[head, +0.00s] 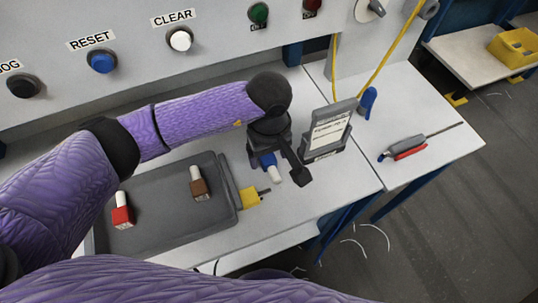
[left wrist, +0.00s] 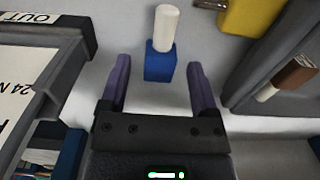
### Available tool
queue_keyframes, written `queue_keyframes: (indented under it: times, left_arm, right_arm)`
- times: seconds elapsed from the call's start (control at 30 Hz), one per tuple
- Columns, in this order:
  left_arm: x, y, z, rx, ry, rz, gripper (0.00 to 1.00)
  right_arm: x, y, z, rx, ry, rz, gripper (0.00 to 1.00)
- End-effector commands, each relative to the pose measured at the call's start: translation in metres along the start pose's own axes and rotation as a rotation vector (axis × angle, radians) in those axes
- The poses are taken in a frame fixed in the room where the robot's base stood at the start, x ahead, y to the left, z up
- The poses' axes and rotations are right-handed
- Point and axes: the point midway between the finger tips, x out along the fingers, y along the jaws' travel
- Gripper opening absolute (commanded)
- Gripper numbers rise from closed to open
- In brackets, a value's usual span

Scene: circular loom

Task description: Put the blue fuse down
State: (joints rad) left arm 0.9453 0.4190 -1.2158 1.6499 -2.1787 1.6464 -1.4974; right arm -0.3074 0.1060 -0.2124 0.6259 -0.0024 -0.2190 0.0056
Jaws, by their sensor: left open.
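The blue fuse (head: 268,160), a blue block with a white cylindrical end, is on the light bench top to the right of the dark tray (head: 222,185). The left wrist view shows it (left wrist: 161,62) between and slightly beyond the fingertips, with a gap on both sides. My left gripper (head: 277,163) is open over it, and its fingers also show in the left wrist view (left wrist: 159,75). The gripper partly hides the fuse in the head view. My right gripper is not in view.
A red fuse (head: 122,214) and a brown fuse (head: 200,187) are in the tray. A yellow padlock-like piece (head: 249,197) lies by its right edge. A grey-framed sign (head: 328,132) stands right of my gripper. A red-and-grey tool (head: 405,148) lies further right. The front bench edge is close.

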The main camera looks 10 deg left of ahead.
Motion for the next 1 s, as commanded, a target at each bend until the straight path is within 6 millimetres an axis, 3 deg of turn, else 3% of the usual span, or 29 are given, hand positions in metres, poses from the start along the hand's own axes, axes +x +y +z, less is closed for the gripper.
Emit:
queue_keyframes:
  times: [0.03,0.2,0.4,1.0]
  left_arm:
    - [-0.018,0.001,-0.001,0.003,0.006,0.005,0.78]
    - [-0.067,0.0,-0.001,0.001,0.005,0.003,0.78]
    - [-0.099,0.0,0.0,0.001,0.003,0.002,0.78]
    - [-0.103,0.0,0.0,0.001,0.0,0.0,0.78]
  right_arm:
    - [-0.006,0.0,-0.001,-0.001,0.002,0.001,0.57]
    - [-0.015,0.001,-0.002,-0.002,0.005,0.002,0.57]
    - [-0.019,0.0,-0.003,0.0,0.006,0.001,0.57]
    - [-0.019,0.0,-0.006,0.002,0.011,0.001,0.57]
